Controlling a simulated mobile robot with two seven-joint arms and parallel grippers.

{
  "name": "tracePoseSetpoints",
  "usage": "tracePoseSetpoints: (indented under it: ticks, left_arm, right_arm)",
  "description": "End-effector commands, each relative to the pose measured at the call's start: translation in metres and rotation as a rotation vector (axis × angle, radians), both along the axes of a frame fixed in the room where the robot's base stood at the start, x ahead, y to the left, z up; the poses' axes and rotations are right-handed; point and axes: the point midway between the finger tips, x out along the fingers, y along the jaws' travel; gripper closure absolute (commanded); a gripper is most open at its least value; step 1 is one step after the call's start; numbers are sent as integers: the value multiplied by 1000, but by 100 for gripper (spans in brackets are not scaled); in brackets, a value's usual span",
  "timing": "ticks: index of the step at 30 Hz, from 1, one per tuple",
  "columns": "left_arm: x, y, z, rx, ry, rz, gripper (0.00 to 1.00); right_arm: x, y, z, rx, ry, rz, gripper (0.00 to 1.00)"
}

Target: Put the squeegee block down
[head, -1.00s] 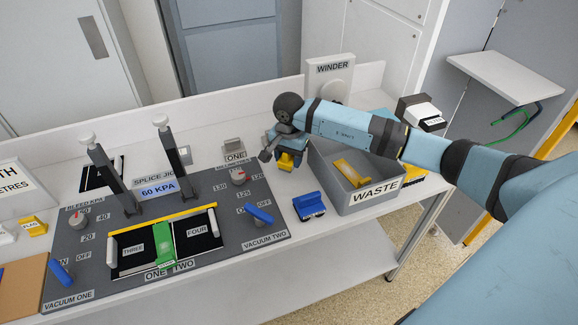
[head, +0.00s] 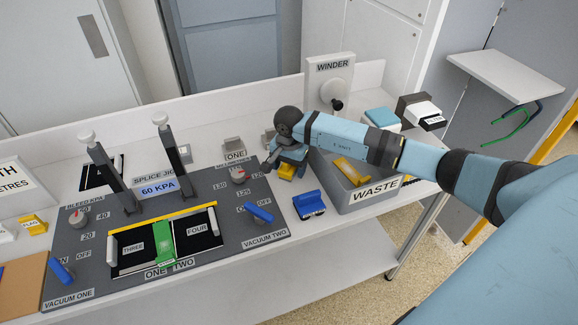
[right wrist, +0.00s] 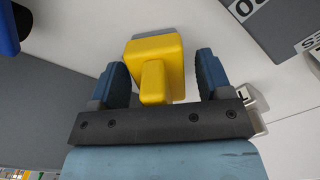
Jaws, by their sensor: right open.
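The squeegee block, yellow with a grey edge, stands on the white bench right of the splice jig; in the head view only a little of its yellow (head: 286,172) shows below my right gripper (head: 286,160). In the right wrist view the yellow block (right wrist: 153,65) with its narrower yellow grip lies between the two blue fingers of my right gripper (right wrist: 160,80). The fingers are open, with a gap on each side of the grip. The block appears to rest on the white surface. My left gripper is not in view.
The grey waste bin (head: 372,203) with a yellow item inside is to the right. The splice jig (head: 205,235) with its knobs and levers is to the left. The winder (head: 331,88) stands behind.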

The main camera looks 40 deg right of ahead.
Motion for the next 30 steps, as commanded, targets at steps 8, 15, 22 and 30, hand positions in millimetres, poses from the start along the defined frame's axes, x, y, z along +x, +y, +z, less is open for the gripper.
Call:
tracePoseSetpoints:
  ticks: [8, 15, 22, 30]
  left_arm:
    - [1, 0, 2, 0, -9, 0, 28]
    - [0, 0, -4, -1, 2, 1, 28]
    - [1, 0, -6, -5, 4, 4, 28]
    - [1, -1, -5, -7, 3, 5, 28]
  right_arm:
    - [1, 0, 22, -2, -5, 2, 28]
    - [1, 0, 74, -1, -5, 1, 28]
    - [0, 0, 112, -1, -3, 0, 28]
    - [-1, 1, 124, -1, 1, 0, 28]
